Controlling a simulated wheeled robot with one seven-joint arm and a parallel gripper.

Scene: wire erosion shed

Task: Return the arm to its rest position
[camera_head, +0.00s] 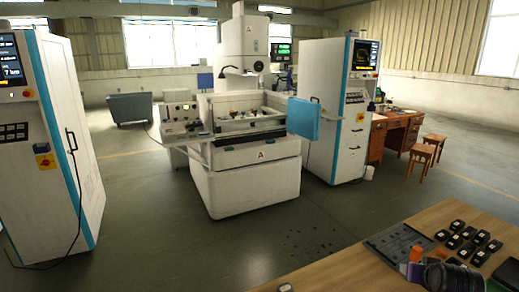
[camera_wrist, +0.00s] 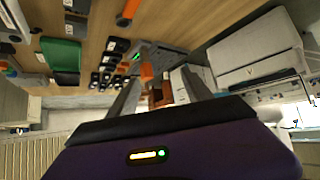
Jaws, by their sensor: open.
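My gripper (camera_wrist: 160,88) shows in the wrist view, with its two grey fingers spread apart and nothing clearly held between them. Its purple and black body fills the bottom of that view. In the head view my arm, dark and purple, is at the lower right corner, over the wooden table (camera_head: 335,271). The fingertips cannot be made out there. The table also shows along the top of the wrist view (camera_wrist: 195,18). Orange pieces (camera_head: 416,254) show beside the arm; I cannot tell exactly how they sit.
Several small black blocks (camera_head: 468,232) and a dark grey mat (camera_head: 385,243) lie on the table. A white machine (camera_head: 255,185) stands mid-floor between white cabinets (camera_head: 62,140) (camera_head: 325,110). A brown desk (camera_head: 397,134) and stools (camera_head: 422,158) are at right. Open floor lies before the machine.

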